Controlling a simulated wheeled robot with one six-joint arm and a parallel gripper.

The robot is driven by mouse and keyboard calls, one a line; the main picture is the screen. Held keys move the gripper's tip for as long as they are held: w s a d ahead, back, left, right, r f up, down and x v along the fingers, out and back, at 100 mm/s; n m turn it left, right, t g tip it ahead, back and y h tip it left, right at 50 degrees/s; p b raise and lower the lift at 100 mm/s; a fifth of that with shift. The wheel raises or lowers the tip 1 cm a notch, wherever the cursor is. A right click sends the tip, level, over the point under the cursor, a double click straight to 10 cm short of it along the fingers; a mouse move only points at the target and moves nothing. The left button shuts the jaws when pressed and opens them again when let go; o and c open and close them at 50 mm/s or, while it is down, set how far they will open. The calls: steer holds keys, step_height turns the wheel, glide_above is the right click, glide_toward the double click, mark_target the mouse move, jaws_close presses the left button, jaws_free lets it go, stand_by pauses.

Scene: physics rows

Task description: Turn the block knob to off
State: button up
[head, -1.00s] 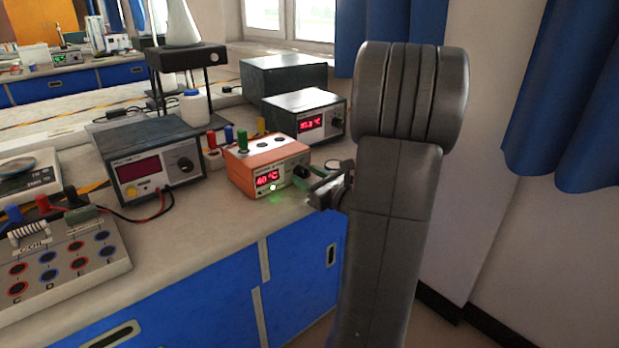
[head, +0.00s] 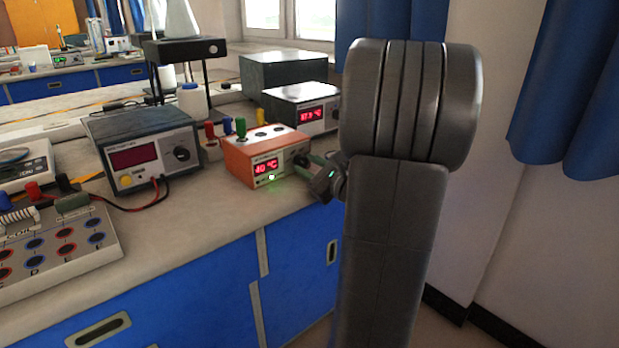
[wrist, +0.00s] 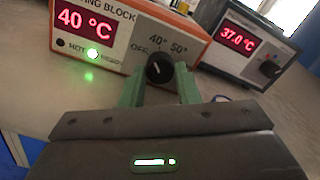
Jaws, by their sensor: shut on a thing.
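The heating block (head: 262,150) is an orange box with a white top on the bench. Its red display reads 40 °C in the wrist view (wrist: 85,24), with a green lamp lit beside READY. Its black round knob (wrist: 160,69) is on the right of the front face, below marks OFF, 40° and 50°. A small pale mark shows on the knob; its exact direction is hard to tell. My gripper (wrist: 160,88) has its green fingers shut on the knob, one on each side. In the head view my gripper (head: 308,164) reaches the block's right front corner, and the knob is mostly hidden.
A grey unit reading 37.0 °C (wrist: 243,42) stands close to the right of the block. A grey power supply (head: 139,157) with red and black leads stands to its left. Coloured plugs (head: 240,127) stand at the block's top left. The bench front edge is close below.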

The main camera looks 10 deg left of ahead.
steer(key=n+b, duration=0.1)
steer(key=b, duration=0.1)
steer(key=n+b, duration=0.1)
steer(key=n, duration=0.1)
steer(key=shift+f+b, duration=0.3)
steer(key=shift+b, duration=0.1)
steer(key=shift+r+n+b, duration=0.2)
steer(key=shift+n+b, duration=0.95)
steer(key=shift+n, duration=0.15)
steer(key=o, duration=1)
steer(key=shift+c, duration=0.2)
steer(key=shift+r, duration=0.1)
